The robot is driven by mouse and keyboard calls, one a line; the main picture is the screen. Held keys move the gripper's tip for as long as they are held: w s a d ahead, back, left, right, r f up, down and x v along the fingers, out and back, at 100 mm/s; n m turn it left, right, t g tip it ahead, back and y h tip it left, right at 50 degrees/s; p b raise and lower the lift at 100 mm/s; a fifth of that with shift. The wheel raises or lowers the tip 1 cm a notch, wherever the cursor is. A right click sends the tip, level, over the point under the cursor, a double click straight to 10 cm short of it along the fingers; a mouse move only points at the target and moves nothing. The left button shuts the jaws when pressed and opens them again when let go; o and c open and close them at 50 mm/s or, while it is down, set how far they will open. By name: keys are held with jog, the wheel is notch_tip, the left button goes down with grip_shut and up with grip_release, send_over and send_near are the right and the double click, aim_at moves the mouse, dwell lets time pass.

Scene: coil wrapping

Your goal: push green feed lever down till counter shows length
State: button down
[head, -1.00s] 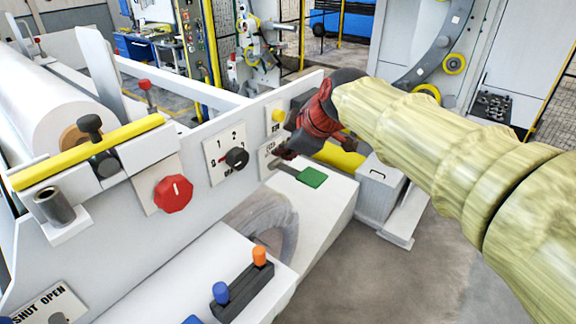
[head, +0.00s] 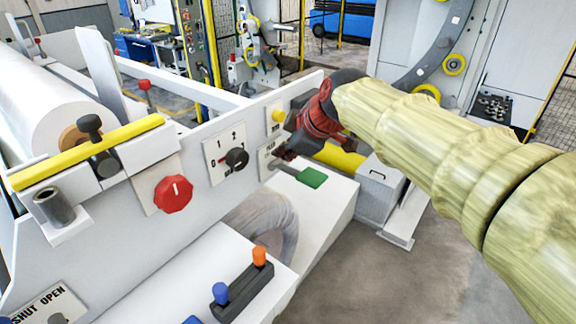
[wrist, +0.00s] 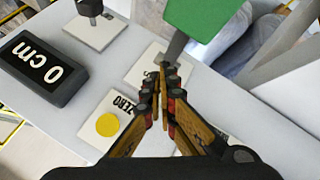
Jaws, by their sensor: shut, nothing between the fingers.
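The green feed lever (head: 312,177) sticks out from the white machine panel in the head view. Its green paddle (wrist: 202,16) shows large at the top of the wrist view, on a grey stem. My gripper (head: 285,154) is at the panel beside the lever's stem. In the wrist view my gripper (wrist: 164,72) is shut and empty, its tips close to the stem; whether they touch it I cannot tell. The counter (wrist: 46,70) is a black box reading "0 cm" in the wrist view. A label plate behind the lever is partly hidden by the fingers.
A yellow button (wrist: 107,125) marked ZERO sits close to my fingers. A black rotary knob (head: 237,158) and a red knob (head: 173,193) stand further left on the panel. A white ledge (head: 325,205) lies below the lever. Blue and orange-topped levers (head: 242,283) stand in front.

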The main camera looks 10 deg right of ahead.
aim_at(283, 169)
jog(key=shift+f, duration=0.15)
jog(key=shift+f+b, duration=0.3)
jog(key=shift+b, duration=0.25)
jog(key=shift+f+b, duration=0.55)
jog(key=shift+b, duration=0.15)
dwell(0.8)
jog(key=shift+r, duration=0.1)
dwell(0.4)
jog(key=shift+r+p, duration=0.5)
jog(key=shift+r, duration=0.45)
notch_tip(283, 169, up, 5)
jog(key=p, duration=0.2)
jog(key=shift+w+a+p, duration=0.1)
jog(key=shift+a+p, duration=0.05)
jog(key=shift+p, duration=0.2)
dwell(0.4)
